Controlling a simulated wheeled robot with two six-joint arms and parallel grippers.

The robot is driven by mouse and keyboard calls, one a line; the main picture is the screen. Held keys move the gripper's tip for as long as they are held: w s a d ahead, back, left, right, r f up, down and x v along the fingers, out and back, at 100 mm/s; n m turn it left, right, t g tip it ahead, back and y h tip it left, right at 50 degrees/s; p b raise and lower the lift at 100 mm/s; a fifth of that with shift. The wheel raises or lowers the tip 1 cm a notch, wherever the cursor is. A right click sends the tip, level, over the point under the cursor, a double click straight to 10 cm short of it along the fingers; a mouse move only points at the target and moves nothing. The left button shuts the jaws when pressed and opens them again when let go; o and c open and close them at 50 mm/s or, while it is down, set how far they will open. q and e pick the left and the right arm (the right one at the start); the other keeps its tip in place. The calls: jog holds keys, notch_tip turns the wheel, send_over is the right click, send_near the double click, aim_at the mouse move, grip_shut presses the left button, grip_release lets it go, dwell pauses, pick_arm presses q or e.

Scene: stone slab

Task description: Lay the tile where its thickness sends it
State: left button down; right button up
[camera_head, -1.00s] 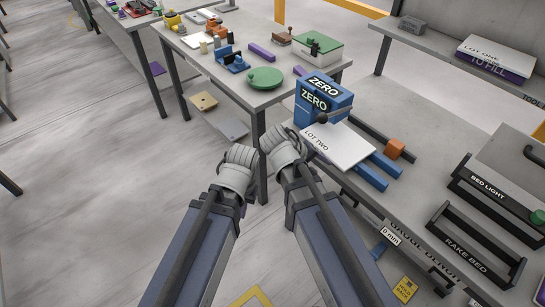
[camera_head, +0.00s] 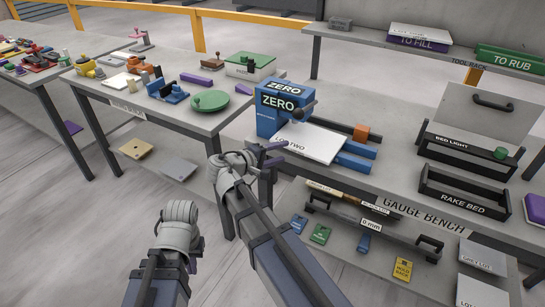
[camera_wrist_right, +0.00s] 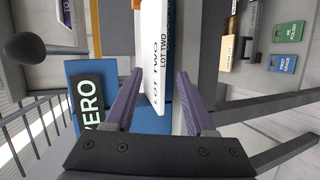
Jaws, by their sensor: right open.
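The white tile marked LOT TWO (camera_head: 309,143) lies flat on the blue gauge marked ZERO (camera_head: 283,108), its front edge sticking out toward me. My right gripper (camera_head: 270,160) is at the tile's near left side in the head view. In the right wrist view the tile (camera_wrist_right: 155,62) shows edge-on between the two open purple fingers (camera_wrist_right: 160,103). I cannot tell whether they touch it.
The gauge bench holds a black BED LIGHT box (camera_head: 468,152) and a RAKE BED tray (camera_head: 464,193). A black ball-ended lever (camera_head: 301,111) stands above the tile. Coloured tags lie on the lower shelf. A crowded table (camera_head: 215,118) stands left. A shelf with the TO FILL box (camera_head: 420,40) is behind.

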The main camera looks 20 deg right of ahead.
aim_at(292, 149)
jog(key=shift+b+x, duration=0.6)
jog(key=shift+x, duration=2.05)
grip_shut()
jog(key=shift+f, duration=0.1)
